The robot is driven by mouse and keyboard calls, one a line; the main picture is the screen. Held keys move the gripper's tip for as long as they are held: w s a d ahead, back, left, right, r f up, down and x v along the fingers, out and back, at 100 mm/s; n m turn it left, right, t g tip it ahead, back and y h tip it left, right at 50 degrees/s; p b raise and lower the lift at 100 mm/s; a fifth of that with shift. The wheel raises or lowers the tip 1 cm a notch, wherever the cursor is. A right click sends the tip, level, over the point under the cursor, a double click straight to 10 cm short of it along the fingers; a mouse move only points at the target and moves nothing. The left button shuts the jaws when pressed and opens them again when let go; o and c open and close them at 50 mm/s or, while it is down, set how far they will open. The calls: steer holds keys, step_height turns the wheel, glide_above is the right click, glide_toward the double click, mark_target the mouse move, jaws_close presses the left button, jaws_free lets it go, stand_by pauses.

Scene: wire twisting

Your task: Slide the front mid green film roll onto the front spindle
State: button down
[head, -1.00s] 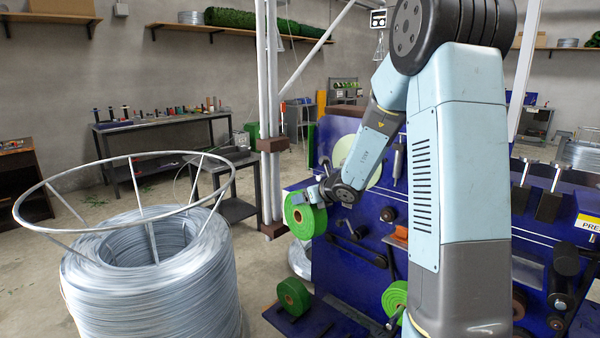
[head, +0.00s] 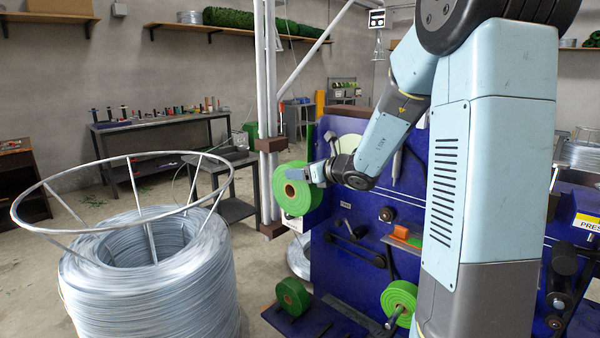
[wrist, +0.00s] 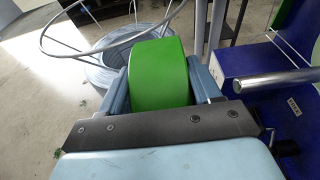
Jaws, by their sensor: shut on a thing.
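My gripper (head: 318,174) is shut on a green film roll (head: 279,182), holding it in the air at the left end of the blue machine. The roll's flat face and brown core hole show in the head view. In the wrist view the green roll (wrist: 160,75) sits between the two fingers. A bare metal rod (wrist: 275,80), which looks like a spindle, juts from the right in the wrist view, apart from the roll. I cannot make out that rod in the head view.
A third green roll (head: 399,297) is on a rod at the lower right. A large wire coil (head: 150,290) with a ring frame stands left. White vertical posts (head: 268,100) stand close behind the held roll.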

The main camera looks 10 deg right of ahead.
steer(key=shift+w+d, duration=0.55)
steer(key=shift+d, duration=0.25)
steer(key=shift+w+d, duration=0.55)
steer(key=shift+d, duration=0.2)
steer(key=shift+w+d, duration=0.55)
steer(key=shift+d, duration=0.25)
steer(key=w+d, duration=0.5)
steer(key=d, duration=0.3)
steer(key=shift+r, duration=0.15)
stand_by(4.7)
